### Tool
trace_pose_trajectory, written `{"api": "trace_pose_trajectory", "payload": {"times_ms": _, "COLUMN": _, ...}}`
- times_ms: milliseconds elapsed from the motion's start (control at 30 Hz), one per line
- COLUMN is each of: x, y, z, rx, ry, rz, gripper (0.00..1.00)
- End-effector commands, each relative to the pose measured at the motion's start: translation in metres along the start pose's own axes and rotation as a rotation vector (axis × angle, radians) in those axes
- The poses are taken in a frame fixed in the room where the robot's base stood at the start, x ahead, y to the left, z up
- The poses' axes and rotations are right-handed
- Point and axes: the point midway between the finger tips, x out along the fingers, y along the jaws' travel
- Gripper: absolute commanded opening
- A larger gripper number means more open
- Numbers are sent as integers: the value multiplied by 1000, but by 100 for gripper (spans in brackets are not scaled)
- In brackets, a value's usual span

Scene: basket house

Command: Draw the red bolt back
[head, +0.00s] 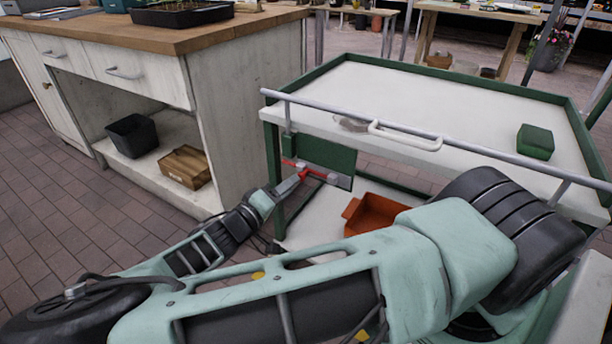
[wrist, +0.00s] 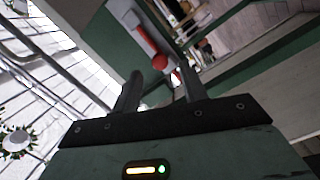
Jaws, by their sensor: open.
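The red bolt (head: 304,173) is mounted on the small green panel (head: 328,154) at the left end of the trolley, with pale grey fittings around it. In the wrist view the bolt's red rod (wrist: 139,35) ends in a round red knob (wrist: 160,62). My gripper (wrist: 160,84) is open, with one finger on each side of the line to the knob. The knob appears just beyond the fingertips; I cannot tell whether they touch it. In the head view my gripper (head: 291,183) is close to the bolt, partly overlapping the fittings.
The trolley's white top (head: 400,95) has a grey rail (head: 350,118) along its near edge and carries a green block (head: 535,141). An orange bin (head: 373,214) sits on the lower shelf. A wooden-topped cabinet (head: 228,120) stands close on the left, with paved floor before it.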

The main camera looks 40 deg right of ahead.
Motion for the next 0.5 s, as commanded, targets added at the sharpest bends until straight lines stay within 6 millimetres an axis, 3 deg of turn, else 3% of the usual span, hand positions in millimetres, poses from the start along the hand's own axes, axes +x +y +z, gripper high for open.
{"api": "trace_pose_trajectory", "payload": {"times_ms": 200, "x": 44, "y": 0, "z": 1, "rx": -1, "ry": -3, "rz": 3, "gripper": 43}}
{"api": "trace_pose_trajectory", "payload": {"times_ms": 500, "x": 74, "y": 0, "z": 1, "rx": 0, "ry": -2, "rz": 0, "gripper": 43}}
